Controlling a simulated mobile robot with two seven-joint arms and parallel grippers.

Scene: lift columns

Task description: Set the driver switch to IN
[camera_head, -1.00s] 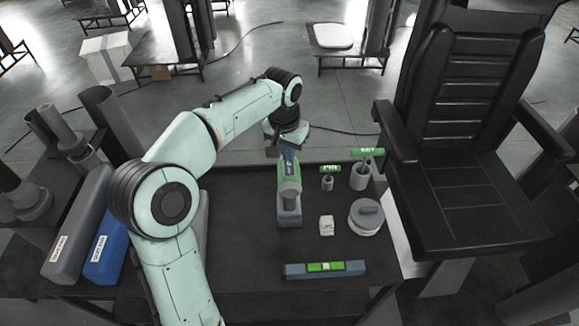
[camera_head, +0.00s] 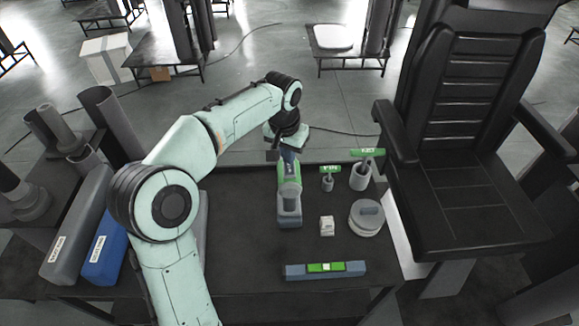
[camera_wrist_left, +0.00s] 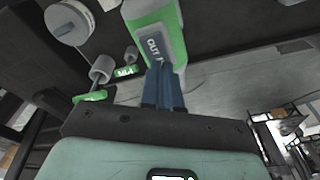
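The driver (camera_head: 289,205) is a green and grey tool standing on the dark table. In the left wrist view its green body (camera_wrist_left: 168,22) carries a dark plate (camera_wrist_left: 155,46) reading "OUT", partly covered by my fingers. My left gripper (camera_head: 288,156) is at the far upper end of the driver. In the left wrist view its two blue fingers (camera_wrist_left: 163,68) lie together, with their tips at the lettered plate. The switch itself is hidden or too small to make out, and I cannot tell whether the tips touch it. My right gripper is not in view.
Two green-tagged pieces, a small one (camera_head: 328,182) and a larger cylinder (camera_head: 361,177), stand right of the driver. A small white block (camera_head: 327,226), a round lidded piece (camera_head: 366,218) and a green-and-blue bar (camera_head: 326,270) are nearer. A black chair (camera_head: 465,190) borders the table's right.

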